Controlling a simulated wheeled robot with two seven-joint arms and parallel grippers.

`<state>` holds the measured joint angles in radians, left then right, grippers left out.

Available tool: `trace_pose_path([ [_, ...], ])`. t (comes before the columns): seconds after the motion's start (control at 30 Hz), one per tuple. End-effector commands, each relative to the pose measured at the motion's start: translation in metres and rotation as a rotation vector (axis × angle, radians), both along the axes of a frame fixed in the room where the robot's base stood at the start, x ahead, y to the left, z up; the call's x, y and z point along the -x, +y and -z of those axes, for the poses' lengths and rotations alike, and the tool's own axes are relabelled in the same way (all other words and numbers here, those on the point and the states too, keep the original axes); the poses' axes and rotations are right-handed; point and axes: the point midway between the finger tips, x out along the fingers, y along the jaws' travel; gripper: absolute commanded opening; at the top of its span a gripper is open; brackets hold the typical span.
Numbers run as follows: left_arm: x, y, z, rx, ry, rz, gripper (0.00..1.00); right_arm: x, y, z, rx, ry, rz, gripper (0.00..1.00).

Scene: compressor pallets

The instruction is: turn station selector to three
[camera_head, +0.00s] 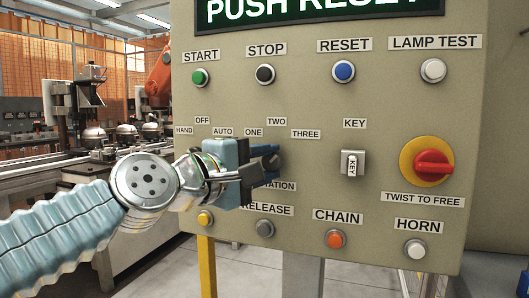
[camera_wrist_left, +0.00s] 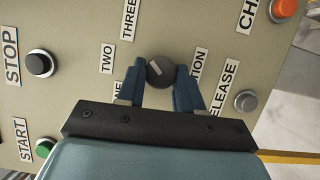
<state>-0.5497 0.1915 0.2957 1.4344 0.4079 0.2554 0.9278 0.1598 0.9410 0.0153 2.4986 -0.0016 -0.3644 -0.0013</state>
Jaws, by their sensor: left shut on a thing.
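The station selector is a round dark knob (camera_wrist_left: 160,71) with a short light mark on its face, seen in the left wrist view. The mark slants toward the upper left there; which number it points to I cannot tell. The labels TWO (camera_wrist_left: 106,58) and THREE (camera_wrist_left: 129,18) are beside it, and ONE is partly covered by a finger. My left gripper (camera_wrist_left: 160,78) has its two blue fingers on either side of the knob, shut on it. In the head view my left gripper (camera_head: 266,162) is at the panel and hides the knob and part of the STATION label. My right gripper is not in view.
The beige panel (camera_head: 380,100) also carries a KEY switch (camera_head: 352,163), a red twist knob on yellow (camera_head: 432,166), and several push buttons. The STOP button (camera_wrist_left: 40,64) and the grey RELEASE button (camera_wrist_left: 246,101) are near my left gripper.

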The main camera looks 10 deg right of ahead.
Motion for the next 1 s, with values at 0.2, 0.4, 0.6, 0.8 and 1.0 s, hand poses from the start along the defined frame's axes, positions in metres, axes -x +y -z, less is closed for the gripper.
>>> trace_pose_path([
  [0.2,0.0001,-0.0006,0.0009,-0.033,-0.018,0.002,0.05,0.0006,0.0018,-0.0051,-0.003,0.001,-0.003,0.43],
  [0.4,0.0002,-0.0007,0.0016,-0.038,-0.022,0.002,0.05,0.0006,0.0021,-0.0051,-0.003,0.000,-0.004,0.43],
  [0.6,0.0002,-0.0007,0.0017,-0.038,-0.021,0.002,0.05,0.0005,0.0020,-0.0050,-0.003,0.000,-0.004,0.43],
  [0.8,0.0002,-0.0005,0.0010,-0.036,-0.022,0.001,0.61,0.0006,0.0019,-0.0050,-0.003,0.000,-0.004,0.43],
  [1.0,0.0001,-0.0002,0.0004,-0.035,-0.022,0.001,0.61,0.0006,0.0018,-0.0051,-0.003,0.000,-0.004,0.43],
])
